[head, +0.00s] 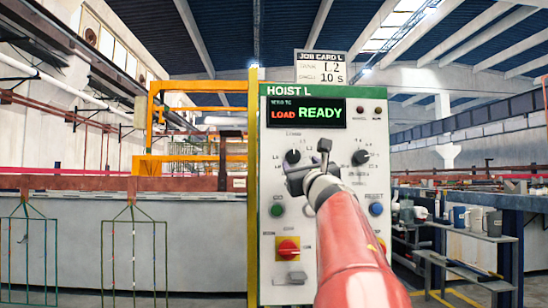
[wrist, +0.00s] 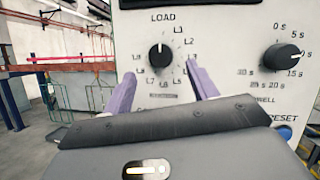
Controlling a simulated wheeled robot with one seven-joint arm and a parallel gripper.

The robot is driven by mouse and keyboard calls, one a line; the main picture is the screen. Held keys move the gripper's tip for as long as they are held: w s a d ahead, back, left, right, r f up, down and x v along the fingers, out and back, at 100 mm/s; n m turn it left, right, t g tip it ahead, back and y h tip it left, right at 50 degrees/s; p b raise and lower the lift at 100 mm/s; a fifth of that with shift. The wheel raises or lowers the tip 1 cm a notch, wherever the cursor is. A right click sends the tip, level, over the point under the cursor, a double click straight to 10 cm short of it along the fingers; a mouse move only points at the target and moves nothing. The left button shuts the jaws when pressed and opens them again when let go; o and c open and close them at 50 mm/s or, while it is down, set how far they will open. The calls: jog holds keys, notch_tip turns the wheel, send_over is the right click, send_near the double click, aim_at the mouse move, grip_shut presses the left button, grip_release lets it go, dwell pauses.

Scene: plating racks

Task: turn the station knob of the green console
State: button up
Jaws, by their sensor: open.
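The green-topped console (head: 270,230) marked HOIST L stands ahead. Its display (head: 307,113) reads LOAD READY. The station knob (head: 293,156) is black, at the left of the panel; in the wrist view the station knob (wrist: 160,56) has its white mark up, toward LOAD, with L1, L2 and further labels around it. My gripper (wrist: 160,76) is open and empty, its two purple fingers apart below and to either side of the knob in the picture; I cannot tell the remaining gap to the panel. A job card (head: 321,67) above shows L2 and 10 s.
A second black knob, the dwell knob (wrist: 284,58), sits to the right. Green (head: 277,210) and blue (head: 376,209) buttons and a red knob on yellow (head: 288,248) are lower down. A shelf with mugs (head: 475,219) stands at right, and wire racks (head: 133,250) hang at left.

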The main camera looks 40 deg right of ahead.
aim_at(294, 157)
jog(key=p+x, duration=0.2)
jog(key=x, duration=0.4)
jog(key=shift+c, duration=0.5)
jog(key=c, duration=0.9)
